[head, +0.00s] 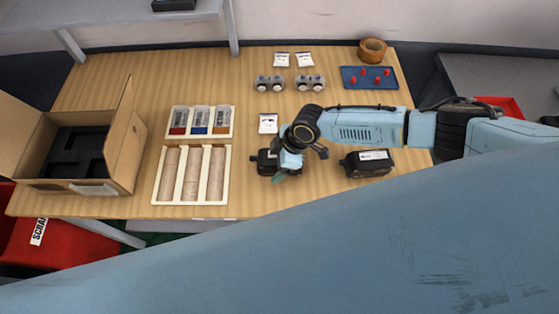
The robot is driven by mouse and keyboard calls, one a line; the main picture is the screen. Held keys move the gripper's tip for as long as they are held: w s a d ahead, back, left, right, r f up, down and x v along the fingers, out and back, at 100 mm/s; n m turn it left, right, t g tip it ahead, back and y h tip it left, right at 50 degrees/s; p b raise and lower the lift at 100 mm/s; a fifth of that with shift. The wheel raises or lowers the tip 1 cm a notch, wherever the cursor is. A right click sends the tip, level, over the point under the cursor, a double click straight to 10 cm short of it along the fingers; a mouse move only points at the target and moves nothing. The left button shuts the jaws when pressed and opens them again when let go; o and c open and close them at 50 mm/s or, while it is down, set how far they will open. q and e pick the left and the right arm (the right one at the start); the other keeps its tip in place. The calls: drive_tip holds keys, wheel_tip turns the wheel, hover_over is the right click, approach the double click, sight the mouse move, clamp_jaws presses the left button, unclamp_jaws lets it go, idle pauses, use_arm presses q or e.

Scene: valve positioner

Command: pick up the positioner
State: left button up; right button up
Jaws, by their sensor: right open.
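A black positioner (263,163) stands on the table in the middle, partly hidden by my right gripper. My right gripper (284,171) points down at its right side, over or beside it; I cannot tell whether they touch. The gripper is open, though its fingers are small and partly hidden here. A second black positioner (368,164) with a white label lies to the right, below my right forearm and apart from the gripper. My left gripper is out of view.
An open cardboard box (122,150) with black foam stands at the left. Beside it are a tray with three rolls (155,188) and a smaller parts tray (172,118). Gauge units (311,82), a blue mat (350,83) and a tape roll (372,50) are at the back.

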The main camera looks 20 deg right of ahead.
drive_tip(key=c, duration=1.4)
drive_tip(key=shift+c, duration=0.4)
drive_tip(key=shift+r, duration=0.1)
